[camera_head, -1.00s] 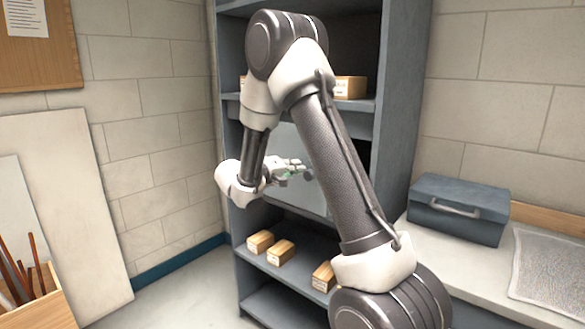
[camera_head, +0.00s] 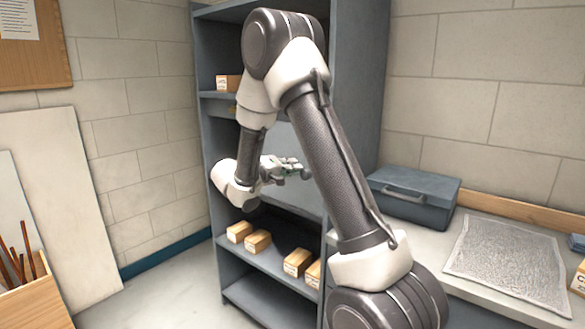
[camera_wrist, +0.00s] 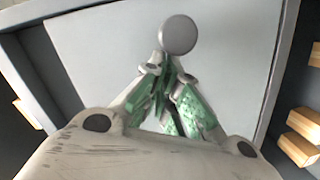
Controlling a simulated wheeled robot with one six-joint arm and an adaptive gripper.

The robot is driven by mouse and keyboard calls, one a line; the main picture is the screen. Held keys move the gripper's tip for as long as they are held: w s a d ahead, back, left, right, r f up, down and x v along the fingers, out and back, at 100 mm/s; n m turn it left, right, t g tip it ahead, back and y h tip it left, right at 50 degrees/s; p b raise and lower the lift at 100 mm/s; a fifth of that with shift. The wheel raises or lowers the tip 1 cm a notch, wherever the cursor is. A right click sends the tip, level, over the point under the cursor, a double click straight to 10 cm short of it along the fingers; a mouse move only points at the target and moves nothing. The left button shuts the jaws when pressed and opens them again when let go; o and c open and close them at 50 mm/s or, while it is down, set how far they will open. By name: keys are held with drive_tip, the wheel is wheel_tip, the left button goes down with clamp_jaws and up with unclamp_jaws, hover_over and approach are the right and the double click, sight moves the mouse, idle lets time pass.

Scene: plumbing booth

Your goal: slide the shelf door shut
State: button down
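The shelf door is a flat light-grey panel (camera_head: 294,140) in the middle bay of the blue-grey shelf, partly hidden behind my arm. In the wrist view the door (camera_wrist: 110,50) fills most of the picture, with a round grey knob (camera_wrist: 178,35) on it. My gripper (camera_wrist: 166,64) has green-padded fingers that come together at the tips, just below and left of the knob in that view. Whether they touch the knob is not clear. In the head view my gripper (camera_head: 296,169) is in front of the door. A dark opening shows left of the door.
Wooden boxes (camera_head: 258,241) stand on the shelf (camera_head: 262,262) below, another (camera_head: 228,83) above. A blue toolbox (camera_head: 413,194) and a grey mat (camera_head: 508,262) lie on the counter at right. Bare floor (camera_head: 170,287) is at left.

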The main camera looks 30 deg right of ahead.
drive_tip(key=a+r, duration=0.3)
drive_tip(key=a, duration=0.8)
drive_tip(key=s+d+f+n+g+y, duration=0.1)
drive_tip(key=s+f+n+g+y, duration=0.25)
drive_tip(key=s, duration=0.35)
drive_tip(key=s+d+f+n+g+y, duration=0.1)
drive_tip(key=s+f+n+g+y, duration=0.2)
drive_tip(key=s, duration=0.5)
drive_tip(key=s+a+r+m+t+y, duration=0.1)
drive_tip(key=s+r+m+t+y, duration=0.1)
drive_tip(key=s, duration=0.7)
drive_tip(key=s+a+r+m+t+y, duration=0.1)
drive_tip(key=s+r+m+t+y, duration=0.1)
drive_tip(key=s+r+t+y, duration=0.3)
drive_tip(key=s+r+y, duration=0.2)
drive_tip(key=s+y, duration=0.1)
drive_tip(key=s, duration=0.1)
drive_tip(key=shift+s, duration=0.35)
drive_tip(key=c, duration=2.2)
unclamp_jaws()
drive_tip(key=shift+a, duration=0.1)
